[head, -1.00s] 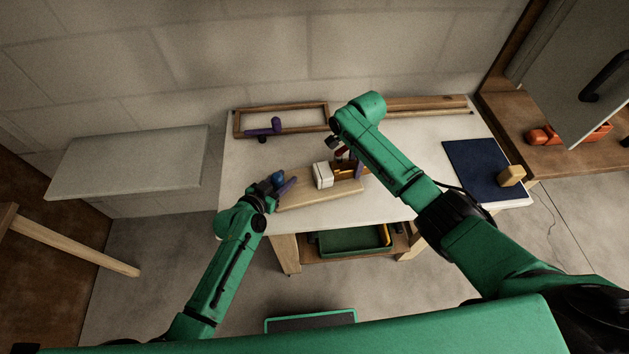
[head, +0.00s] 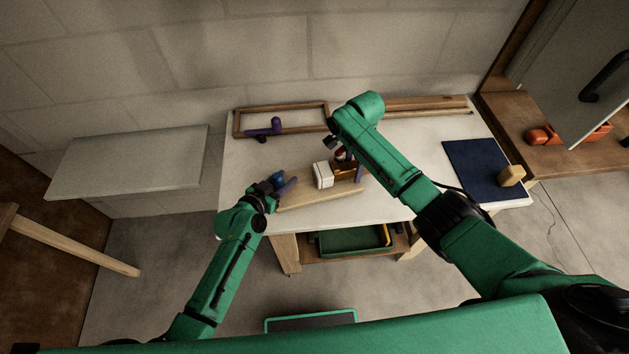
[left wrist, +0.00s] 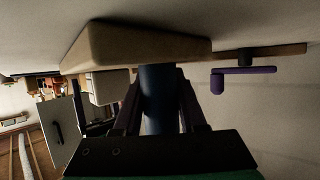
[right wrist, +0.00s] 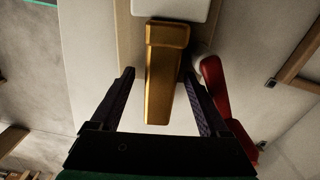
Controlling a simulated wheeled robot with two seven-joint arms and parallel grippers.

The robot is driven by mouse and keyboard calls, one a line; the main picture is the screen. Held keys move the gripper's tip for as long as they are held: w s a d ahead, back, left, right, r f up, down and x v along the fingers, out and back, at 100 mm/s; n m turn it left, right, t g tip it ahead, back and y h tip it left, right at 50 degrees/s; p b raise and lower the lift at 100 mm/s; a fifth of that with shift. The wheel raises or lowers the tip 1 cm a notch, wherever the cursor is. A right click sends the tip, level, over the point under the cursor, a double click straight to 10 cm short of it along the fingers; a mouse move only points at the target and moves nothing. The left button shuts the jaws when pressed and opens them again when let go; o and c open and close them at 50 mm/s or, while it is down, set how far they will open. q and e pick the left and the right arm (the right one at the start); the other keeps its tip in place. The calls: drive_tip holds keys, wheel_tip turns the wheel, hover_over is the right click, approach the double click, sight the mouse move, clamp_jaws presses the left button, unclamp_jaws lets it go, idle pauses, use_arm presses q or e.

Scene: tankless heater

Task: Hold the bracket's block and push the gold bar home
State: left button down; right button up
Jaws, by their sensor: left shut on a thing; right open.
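The bracket's pale wooden board (head: 318,196) lies on the table, with a white block (head: 323,175) on it. My left gripper (head: 283,186) is shut on the bracket's blue block (head: 278,177), at the board's left end. In the left wrist view the blue block (left wrist: 159,100) stands between both fingers. The gold bar (head: 345,171) is just right of the white block. In the right wrist view the gold bar (right wrist: 165,85) points from the white block (right wrist: 171,8) back between the fingers of my right gripper (right wrist: 160,85). That gripper is open, with gaps beside the bar.
A red and white object (right wrist: 214,88) lies close beside one right finger. A purple handled thing (head: 264,129) and a wooden frame (head: 240,122) are at the back. A navy mat (head: 470,170) with a wooden block (head: 511,175) is at the right. The table's front left is clear.

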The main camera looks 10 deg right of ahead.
use_arm(q)
drive_tip(key=shift+c, duration=1.9)
unclamp_jaws()
use_arm(e)
wheel_tip(320, 180, up, 12)
use_arm(q)
drive_tip(key=shift+a, duration=0.1)
use_arm(e)
drive_tip(key=shift+f, duration=0.1)
use_arm(q)
drive_tip(key=v, duration=1.2)
